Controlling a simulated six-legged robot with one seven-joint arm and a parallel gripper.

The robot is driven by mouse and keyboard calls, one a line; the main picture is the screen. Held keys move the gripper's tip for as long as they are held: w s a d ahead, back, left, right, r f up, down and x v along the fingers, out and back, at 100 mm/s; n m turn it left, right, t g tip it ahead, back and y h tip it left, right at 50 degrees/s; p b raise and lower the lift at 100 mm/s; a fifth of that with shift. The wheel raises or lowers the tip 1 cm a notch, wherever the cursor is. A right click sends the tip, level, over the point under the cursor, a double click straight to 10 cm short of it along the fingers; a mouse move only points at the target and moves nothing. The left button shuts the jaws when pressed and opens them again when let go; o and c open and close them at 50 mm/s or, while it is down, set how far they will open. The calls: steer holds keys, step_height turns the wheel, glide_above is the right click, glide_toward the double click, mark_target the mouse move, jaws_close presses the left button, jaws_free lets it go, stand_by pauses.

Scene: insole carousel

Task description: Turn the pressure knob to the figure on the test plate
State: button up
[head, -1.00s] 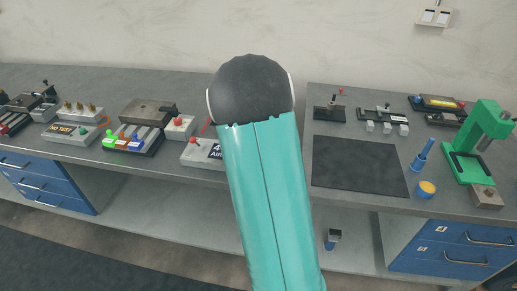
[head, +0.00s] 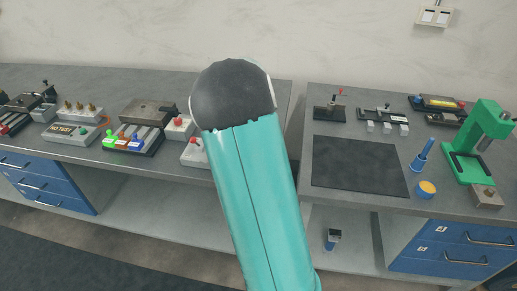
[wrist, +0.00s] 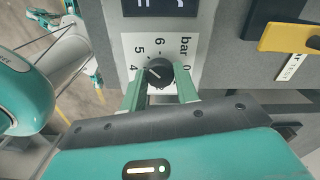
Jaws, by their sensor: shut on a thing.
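The black pressure knob (wrist: 160,72) sits on a white dial plate (wrist: 133,45) in the wrist view. The dial shows "bar" and figures such as 4, 5 and 6, turned in the picture. A pale mark on the knob points left and slightly up, towards the 4 and 5 side; its exact reading is unclear. My gripper (wrist: 160,86) has its two green fingers on either side of the knob and is shut on it. In the head view my arm hides the knob and gripper. A dark plate (wrist: 160,6) with white characters is cut off at the wrist view's top; I cannot read it.
In the head view a "NO TEST" box (head: 70,132) and a fixture with coloured blocks (head: 130,140) stand on the left bench. A black mat (head: 358,166) and a green press (head: 486,140) are on the right bench. A yellow-and-dark part (wrist: 290,38) lies right of the dial in the wrist view.

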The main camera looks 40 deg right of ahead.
stand_by(0.3)
steer(key=o, duration=1)
steer(key=shift+c, duration=0.2)
steer(key=shift+r, duration=0.1)
step_height(320, 180, up, 14)
steer(key=shift+f, duration=0.2)
